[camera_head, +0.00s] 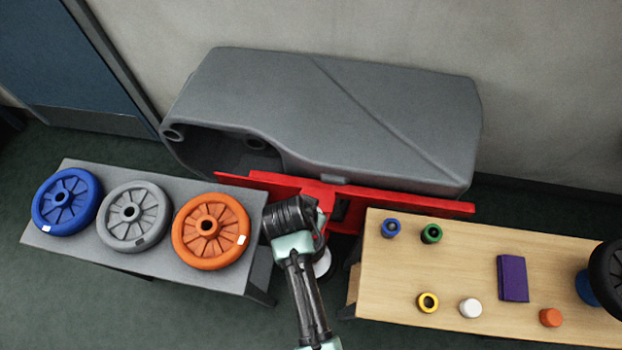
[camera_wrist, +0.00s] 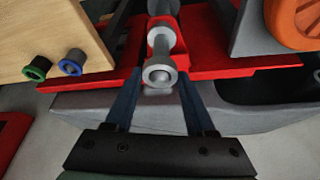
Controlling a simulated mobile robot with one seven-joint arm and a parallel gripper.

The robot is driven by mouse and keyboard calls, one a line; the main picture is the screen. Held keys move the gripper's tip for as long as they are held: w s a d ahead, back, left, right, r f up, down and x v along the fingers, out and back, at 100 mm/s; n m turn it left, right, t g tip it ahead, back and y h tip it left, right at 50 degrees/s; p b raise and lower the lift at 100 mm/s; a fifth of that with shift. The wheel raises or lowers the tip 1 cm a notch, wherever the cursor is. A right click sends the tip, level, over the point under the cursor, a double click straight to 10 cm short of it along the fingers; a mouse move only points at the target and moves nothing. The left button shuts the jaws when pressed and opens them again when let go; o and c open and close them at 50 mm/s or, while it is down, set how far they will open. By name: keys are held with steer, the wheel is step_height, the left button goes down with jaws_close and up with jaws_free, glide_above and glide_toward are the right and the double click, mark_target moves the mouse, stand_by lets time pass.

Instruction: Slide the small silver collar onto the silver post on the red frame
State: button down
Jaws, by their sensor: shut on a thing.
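The small silver collar (camera_wrist: 158,77) shows in the wrist view as a pale ring with a dark centre, between the tips of my gripper (camera_wrist: 159,84). My gripper's two dark blue fingers are shut on it from both sides. The silver post (camera_wrist: 161,44) is right behind the collar, in line with it, against the red frame (camera_wrist: 215,68). I cannot tell whether the collar is around the post's end or just in front of it. In the head view my gripper (camera_head: 312,212) is over the middle of the red frame (camera_head: 400,199), and my arm hides collar and post.
A large grey tank (camera_head: 330,110) stands behind the frame. On the left, a grey bench (camera_head: 120,248) holds blue, grey and orange wheels. On the right, a wooden table (camera_head: 400,275) carries several coloured collars, a white cap and a purple block (camera_head: 512,278). Between them is a narrow gap.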

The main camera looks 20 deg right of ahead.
steer(key=shift+c, duration=0.8)
jaws_free()
steer(key=shift+r+p, duration=0.25)
steer(key=shift+p, duration=0.05)
steer(key=shift+r+p, duration=0.45)
steer(key=shift+p, duration=0.05)
steer(key=shift+r+p, duration=0.85)
steer(key=shift+p, duration=0.1)
step_height(320, 180, up, 7)
steer(key=p, duration=0.7)
